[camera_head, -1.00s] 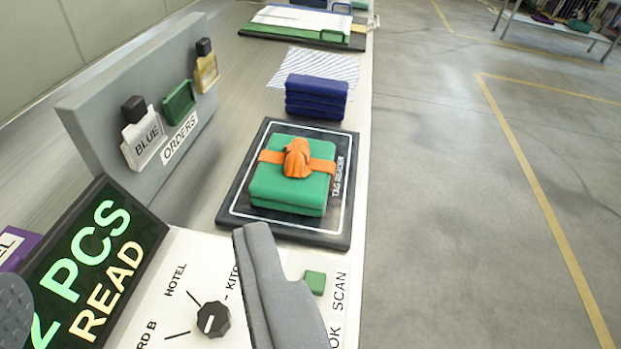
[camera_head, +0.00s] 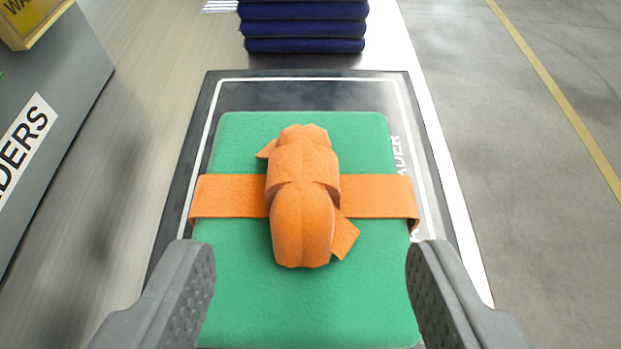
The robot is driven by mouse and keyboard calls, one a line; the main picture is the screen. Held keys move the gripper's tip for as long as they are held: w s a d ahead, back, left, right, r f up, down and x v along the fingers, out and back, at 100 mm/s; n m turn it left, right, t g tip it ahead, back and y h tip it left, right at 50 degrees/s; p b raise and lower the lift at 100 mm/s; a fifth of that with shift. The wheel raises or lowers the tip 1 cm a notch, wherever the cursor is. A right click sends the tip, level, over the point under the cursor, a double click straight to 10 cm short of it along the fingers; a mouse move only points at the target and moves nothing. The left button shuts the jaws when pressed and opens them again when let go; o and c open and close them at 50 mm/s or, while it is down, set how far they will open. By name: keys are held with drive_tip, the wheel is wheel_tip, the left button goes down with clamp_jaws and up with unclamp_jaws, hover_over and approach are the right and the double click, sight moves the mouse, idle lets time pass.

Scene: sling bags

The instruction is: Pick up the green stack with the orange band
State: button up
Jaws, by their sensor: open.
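The green stack (camera_head: 365,148) lies on the black tag reader pad (camera_head: 325,93) in the middle of the view. An orange band (camera_head: 232,197) runs across it from side to side, with a bulky orange knot (camera_head: 303,195) on top. My gripper (camera_head: 311,262) is open. Its two grey fingers stand at the left and right near edges of the stack, with the knot between and just beyond the fingertips. I cannot tell whether the fingers touch the stack. The near end of the stack runs out of the frame.
A blue stack (camera_head: 303,25) sits just beyond the pad. The grey orders board (camera_head: 60,95) stands on the left, with a yellow holder (camera_head: 35,20) at its top. The counter's right edge is close to the pad, with open floor beyond.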

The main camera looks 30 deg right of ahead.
sight(301, 173)
drive_tip(key=x, duration=0.3)
drive_tip(key=shift+d+f, duration=0.1)
drive_tip(key=shift+w+a+p+x, duration=0.1)
drive_tip(key=shift+p+x, duration=0.2)
drive_tip(key=shift+x, duration=1.2)
drive_tip(key=shift+w+a+p+x, duration=0.15)
drive_tip(key=shift+p+x, duration=0.1)
drive_tip(key=shift+x, duration=1.2)
clamp_jaws()
